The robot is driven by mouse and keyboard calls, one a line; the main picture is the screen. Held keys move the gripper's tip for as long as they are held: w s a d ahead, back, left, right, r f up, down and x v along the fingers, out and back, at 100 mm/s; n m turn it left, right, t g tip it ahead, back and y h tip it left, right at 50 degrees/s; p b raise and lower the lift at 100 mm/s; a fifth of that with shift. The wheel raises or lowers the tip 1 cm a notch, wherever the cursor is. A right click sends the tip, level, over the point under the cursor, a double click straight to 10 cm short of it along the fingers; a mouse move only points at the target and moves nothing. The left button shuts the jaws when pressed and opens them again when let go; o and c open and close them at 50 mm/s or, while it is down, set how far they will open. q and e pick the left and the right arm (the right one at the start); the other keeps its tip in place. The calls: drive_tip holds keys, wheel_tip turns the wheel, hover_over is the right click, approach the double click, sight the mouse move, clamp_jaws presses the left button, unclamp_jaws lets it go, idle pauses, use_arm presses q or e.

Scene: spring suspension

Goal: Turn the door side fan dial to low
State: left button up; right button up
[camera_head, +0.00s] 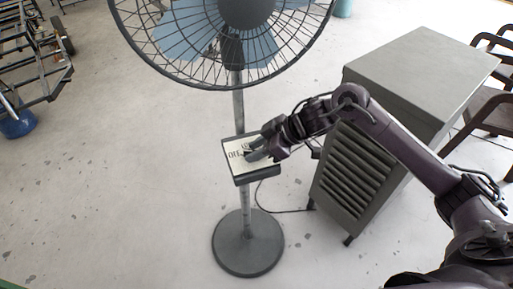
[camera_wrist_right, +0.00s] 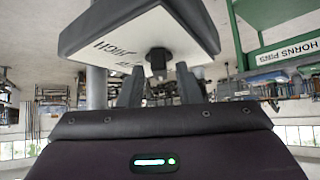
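The pedestal fan (camera_head: 247,243) stands on the floor at centre, with a control box (camera_head: 258,170) on its pole. In the right wrist view the dark dial knob (camera_wrist_right: 157,58) sits between and just beyond the tips of the gripper (camera_wrist_right: 158,80). The fingers are apart, with gaps beside the knob. Which setting the dial points at cannot be read. My left gripper is out of view.
A grey louvred cabinet (camera_head: 423,75) stands right of the fan, close under my right arm. Brown chairs (camera_head: 490,118) are at the far right. A metal frame cart (camera_head: 35,55) is at upper left. A cable lies on the floor between fan and cabinet.

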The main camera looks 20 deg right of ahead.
clamp_jaws()
